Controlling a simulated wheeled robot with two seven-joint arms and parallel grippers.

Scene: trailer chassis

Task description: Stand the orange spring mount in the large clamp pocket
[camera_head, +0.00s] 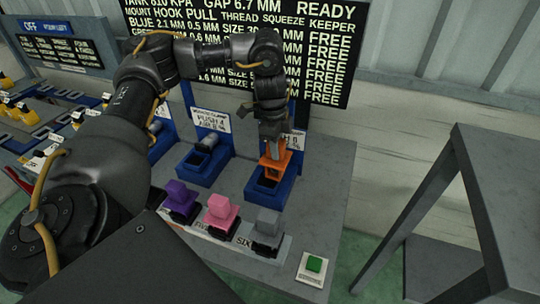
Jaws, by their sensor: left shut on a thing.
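The orange spring mount (277,166) hangs upright below my left gripper (273,140), which is shut on its upper part. The mount is over the rear part of the rightmost blue clamp (254,197), which has an open dark pocket. I cannot tell whether the mount's base touches the pocket or is just above it. A second blue clamp (190,178) stands to the left with a grey cylinder at its back. The pocket sizes cannot be read. My right gripper is not in view.
Purple (181,202), pink (221,211) and grey (268,222) blocks stand in a front row on the grey bench (325,195). A green button (314,264) sits at the front right corner. A dark text board (320,50) stands behind. A grey table (490,170) is at right.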

